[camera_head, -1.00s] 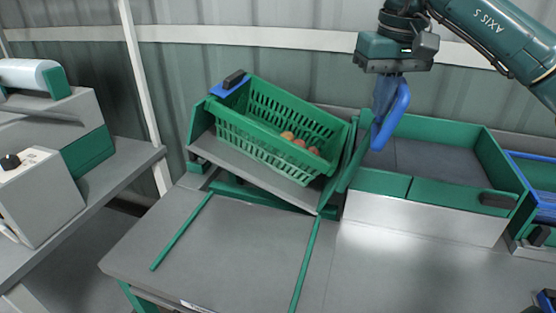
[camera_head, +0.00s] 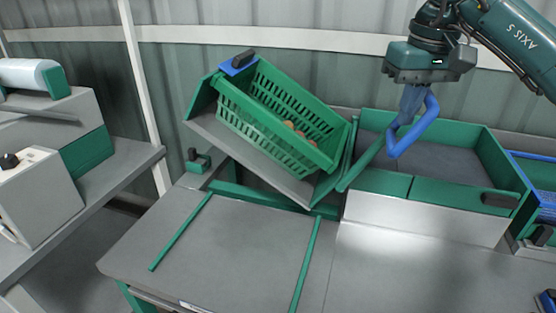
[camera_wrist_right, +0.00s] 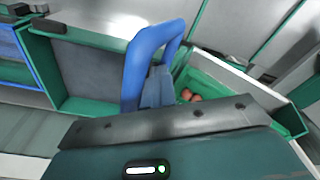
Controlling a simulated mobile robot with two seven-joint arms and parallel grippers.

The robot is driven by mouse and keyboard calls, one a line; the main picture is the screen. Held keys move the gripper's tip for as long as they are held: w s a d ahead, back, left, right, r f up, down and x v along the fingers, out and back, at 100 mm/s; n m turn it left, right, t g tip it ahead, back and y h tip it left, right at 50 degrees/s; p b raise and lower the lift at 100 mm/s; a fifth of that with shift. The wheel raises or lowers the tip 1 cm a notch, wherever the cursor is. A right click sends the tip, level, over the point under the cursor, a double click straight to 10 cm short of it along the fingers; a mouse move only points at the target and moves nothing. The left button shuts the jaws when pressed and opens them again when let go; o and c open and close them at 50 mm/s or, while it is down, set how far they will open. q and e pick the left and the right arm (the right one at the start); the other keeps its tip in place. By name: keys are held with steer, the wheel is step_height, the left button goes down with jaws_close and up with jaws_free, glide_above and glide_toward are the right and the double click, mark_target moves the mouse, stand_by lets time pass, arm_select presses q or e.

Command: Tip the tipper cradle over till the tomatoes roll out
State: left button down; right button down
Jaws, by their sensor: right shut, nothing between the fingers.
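The tipper cradle (camera_head: 250,152), a grey plate with green ends, is tilted with its left side raised and its right side low. It holds a green slotted crate (camera_head: 265,118). A few red-orange tomatoes (camera_head: 300,132) lie in the low right part of the crate; they also show in the right wrist view (camera_wrist_right: 190,95). A green lever (camera_head: 362,165) rises from the cradle's right side to a blue looped handle (camera_head: 428,122), which also shows in the right wrist view (camera_wrist_right: 137,65). My right gripper (camera_head: 407,118) is shut and empty, at the blue handle. My left gripper is not in view.
A green-walled tray (camera_head: 433,188) with a grey floor lies right of the cradle, under my right gripper. A blue-rimmed green crate (camera_head: 537,190) stands at far right. The grey table (camera_head: 235,250) in front is clear. A grey machine (camera_head: 45,150) stands at left.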

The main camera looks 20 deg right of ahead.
steer(key=shift+d, duration=0.2)
arm_select(q)
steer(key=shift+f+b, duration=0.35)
steer(key=shift+b, duration=0.2)
arm_select(e)
steer(key=s+d+f, duration=0.2)
steer(key=d, duration=0.1)
steer(key=shift+s+f, duration=0.2)
steer(key=shift+s, duration=0.1)
